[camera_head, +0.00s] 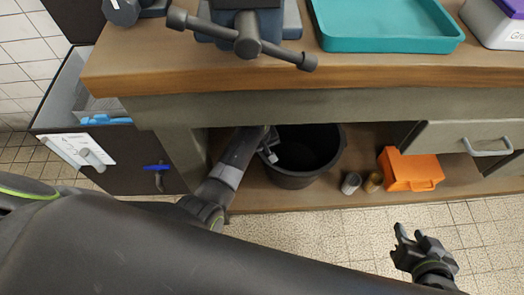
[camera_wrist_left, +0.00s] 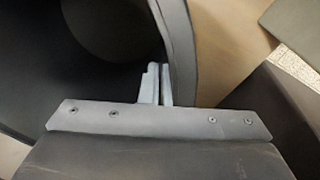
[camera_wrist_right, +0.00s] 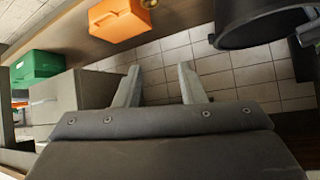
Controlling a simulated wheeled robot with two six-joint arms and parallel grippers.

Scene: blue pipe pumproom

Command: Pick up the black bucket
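The black bucket (camera_head: 305,155) is under the workbench, over the wooden lower shelf, with its open top facing up. My left gripper (camera_head: 269,146) reaches under the bench to the bucket's left rim. In the left wrist view its fingers (camera_wrist_left: 157,84) are close together at the rim of the bucket (camera_wrist_left: 178,45), shut on the wall; the exact contact is partly hidden. The bucket also shows at the upper right of the right wrist view (camera_wrist_right: 262,28). My right gripper (camera_head: 408,243) is open and empty over the floor in front of the bench, well apart from the bucket.
Right of the bucket on the shelf stand a grey can (camera_head: 351,183), a brown can (camera_head: 373,182) and an orange case (camera_head: 410,170). The bench top (camera_head: 180,70) overhangs the bucket. A bench leg (camera_head: 183,160) is to the left. The tiled floor in front is clear.

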